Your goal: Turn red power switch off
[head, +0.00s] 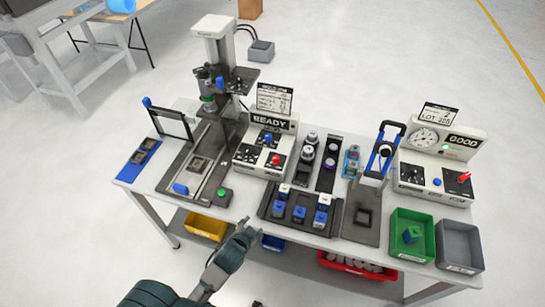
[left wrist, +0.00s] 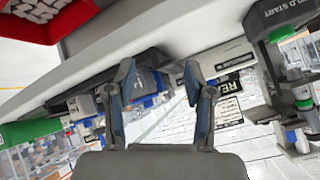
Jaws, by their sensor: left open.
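A red knob (head: 275,160) sits on the front panel of the READY box (head: 266,141) in the middle of the bench. A red lever (head: 464,177) stands raised on the right panel of the GOOD gauge box (head: 435,160). I cannot tell from its look alone which is the power switch. My left gripper (head: 245,231) is near the bench's front edge, below and left of the READY box, apart from both. In the left wrist view the left gripper (left wrist: 160,92) is open and empty, its two fingers spread. My right gripper is not in view.
The white bench (head: 135,188) carries a press stand (head: 213,45), a black tray (head: 268,203) of blue-topped parts, and a green bin (head: 405,250) beside a grey bin (head: 460,235). A yellow bin (head: 205,226) and red bin (head: 350,268) are on the lower shelf.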

